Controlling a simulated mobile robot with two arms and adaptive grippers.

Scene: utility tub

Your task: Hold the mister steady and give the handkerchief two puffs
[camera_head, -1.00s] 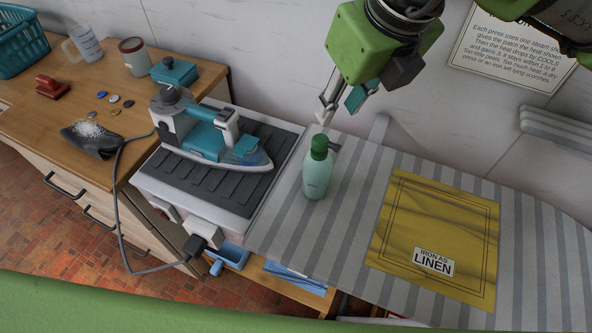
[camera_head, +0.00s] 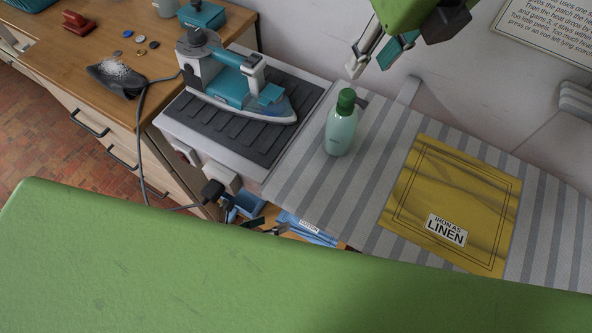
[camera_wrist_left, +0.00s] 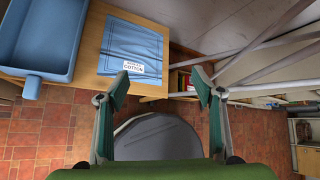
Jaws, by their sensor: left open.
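The mister, a pale green bottle with a dark green top (camera_head: 341,132), stands upright on the striped board. A yellow cloth (camera_head: 458,190) labelled "IRON AS LINEN" lies flat to its right; it looks like the handkerchief. My right gripper (camera_head: 369,68) hangs just above and behind the bottle top, fingers apart and empty. My left gripper (camera_wrist_left: 160,88) is open and empty low down, below the board's level. In the left wrist view a folded blue cloth (camera_wrist_left: 132,45) labelled "COTTON" lies ahead of it. In the head view the left gripper's tips (camera_head: 262,224) show only partly.
A teal iron (camera_head: 232,88) rests on a ribbed dark pad left of the board, its cord hanging down. A blue tub (camera_wrist_left: 38,45) sits beside the blue cloth. A wooden counter (camera_head: 130,25) with small objects stands at the left. A sign (camera_head: 545,38) hangs on the wall.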

